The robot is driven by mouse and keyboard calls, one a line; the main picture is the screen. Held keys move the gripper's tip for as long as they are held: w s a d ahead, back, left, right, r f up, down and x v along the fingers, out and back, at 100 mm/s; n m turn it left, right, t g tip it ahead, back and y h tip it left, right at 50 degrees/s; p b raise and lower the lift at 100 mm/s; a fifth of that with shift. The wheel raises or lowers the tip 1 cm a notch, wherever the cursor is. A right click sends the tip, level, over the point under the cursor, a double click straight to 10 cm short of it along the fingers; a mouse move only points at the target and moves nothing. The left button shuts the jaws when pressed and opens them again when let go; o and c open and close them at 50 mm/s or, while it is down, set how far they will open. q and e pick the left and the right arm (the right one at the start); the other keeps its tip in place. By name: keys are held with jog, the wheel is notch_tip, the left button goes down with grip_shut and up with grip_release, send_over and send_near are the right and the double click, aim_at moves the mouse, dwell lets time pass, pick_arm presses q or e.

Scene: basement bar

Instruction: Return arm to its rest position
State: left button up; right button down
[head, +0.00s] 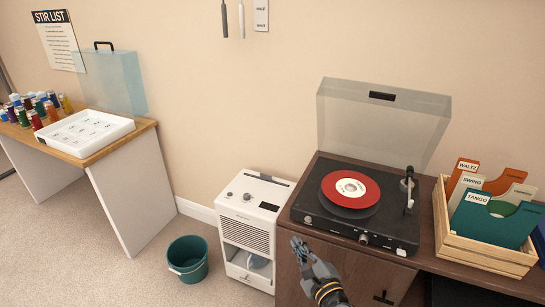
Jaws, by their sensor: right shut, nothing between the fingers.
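My right gripper (301,246) is in the lower middle of the head view, in front of the wooden cabinet (338,262). Its fingers point up and to the left, below the front left corner of the record player (335,227). The gripper is shut and empty. My left gripper is not in the picture. The record player's clear lid (380,125) stands open. A red record (351,190) lies on its platter, and the tonearm (409,190) is at the right side, off the record.
A wooden crate (480,256) of record sleeves stands right of the player. A white dehumidifier-like unit (247,225) stands left of the cabinet. A green bucket (188,259) is on the floor. A table (125,135) at left holds a white tray (124,133) and several spools. Carpet before the bucket is clear.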

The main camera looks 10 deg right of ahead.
jog(key=s+f+n+g+h+p, duration=0.1)
jog(key=s+f+n+g, duration=0.45)
jog(key=f, duration=1.05)
jog(key=s+f+n+g, duration=0.3)
jog(key=s+f+n, duration=0.55)
jog(key=f, duration=0.75)
jog(key=s+d+f+n+g+h, duration=0.1)
jog(key=s+f+n, duration=0.3)
jog(key=s, duration=0.7)
jog(key=s+d+f+n+g, duration=0.4)
jog(key=s+f, duration=0.2)
jog(key=s, duration=0.5)
jog(key=s+d+f+n+g+h+p, duration=0.1)
jog(key=s+f+n, duration=0.3)
jog(key=s, duration=0.7)
jog(key=shift+s+d+f+g+h, duration=0.35)
jog(key=shift+d+f+g, duration=0.3)
jog(key=shift+d+f, duration=0.25)
